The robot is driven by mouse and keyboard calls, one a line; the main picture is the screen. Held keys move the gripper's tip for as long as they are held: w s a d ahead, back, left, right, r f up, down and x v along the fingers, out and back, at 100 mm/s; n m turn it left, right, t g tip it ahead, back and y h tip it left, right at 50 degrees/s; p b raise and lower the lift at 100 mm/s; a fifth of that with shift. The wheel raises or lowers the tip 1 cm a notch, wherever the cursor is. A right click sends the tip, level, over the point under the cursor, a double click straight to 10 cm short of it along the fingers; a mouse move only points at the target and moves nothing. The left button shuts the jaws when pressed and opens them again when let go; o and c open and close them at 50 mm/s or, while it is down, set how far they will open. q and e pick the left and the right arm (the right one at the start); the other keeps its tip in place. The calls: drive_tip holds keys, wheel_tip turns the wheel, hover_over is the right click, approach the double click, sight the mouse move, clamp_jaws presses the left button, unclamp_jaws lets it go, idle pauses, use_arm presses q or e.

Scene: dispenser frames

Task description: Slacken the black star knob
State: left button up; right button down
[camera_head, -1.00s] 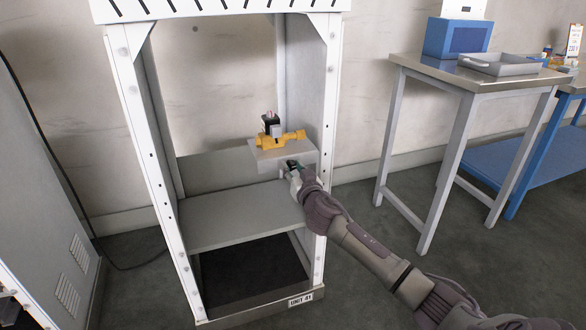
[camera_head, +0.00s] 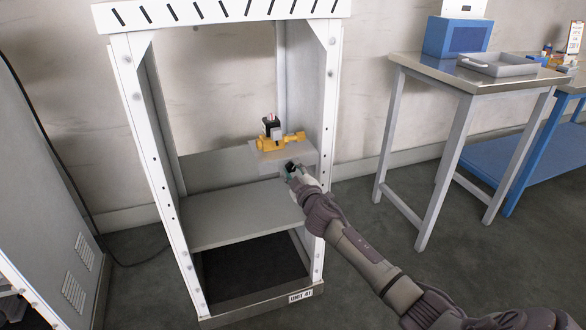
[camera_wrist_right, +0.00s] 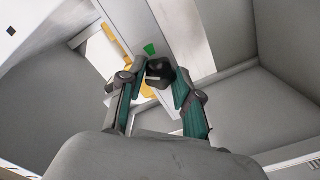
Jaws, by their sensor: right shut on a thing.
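The black star knob (camera_head: 291,167) is on the front of a grey block (camera_head: 265,161) inside the white frame; it also shows in the right wrist view (camera_wrist_right: 160,72). My right gripper (camera_head: 290,172) reaches in from the lower right and is shut on the knob. In the right wrist view its two fingers (camera_wrist_right: 156,88) stand on either side of the knob, which partly hides the fingertips' contact. A yellow valve body (camera_head: 278,143) with a black coil (camera_head: 270,125) sits on top of the block. My left gripper is not in view.
The white frame's right post (camera_head: 324,130) stands close beside my right forearm. A grey shelf (camera_head: 235,212) lies below the block, with open room above it. A steel-topped table (camera_head: 480,78) with a grey tray (camera_head: 496,62) stands to the right.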

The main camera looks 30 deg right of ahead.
drive_tip(key=shift+n, duration=0.5)
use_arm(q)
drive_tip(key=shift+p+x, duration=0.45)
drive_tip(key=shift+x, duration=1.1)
use_arm(e)
drive_tip(key=shift+n, duration=1.9)
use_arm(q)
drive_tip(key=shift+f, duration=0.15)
use_arm(e)
drive_tip(key=shift+f, duration=0.1)
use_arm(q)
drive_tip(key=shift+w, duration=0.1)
use_arm(e)
drive_tip(key=c, duration=0.8)
unclamp_jaws()
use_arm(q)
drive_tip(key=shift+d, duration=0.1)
use_arm(e)
drive_tip(key=v, duration=1.2)
